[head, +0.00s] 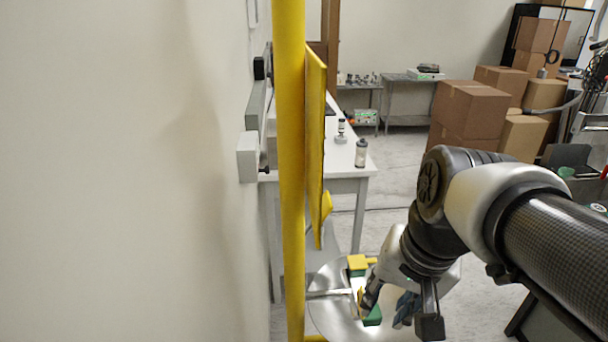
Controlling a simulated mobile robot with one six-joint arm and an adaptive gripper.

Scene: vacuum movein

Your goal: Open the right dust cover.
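My gripper (384,300) is low in the head view, pointing down over a round shiny metal piece (335,321). Its dark front part is right beside a small green and yellow piece (372,318) on that metal; I cannot tell whether they touch. The fingertips are partly hidden and too small to show whether they are open or shut. A yellow block with a short bar (358,262) is just behind. No part is clearly recognisable as the right dust cover; the round metal piece may belong to it.
A yellow post (291,150) with a tall yellow panel (315,130) stands left of my arm, close to the wall. Behind is a white table (345,165) with a small bottle (361,153). Cardboard boxes (468,108) are stacked at the back right. Open floor lies between.

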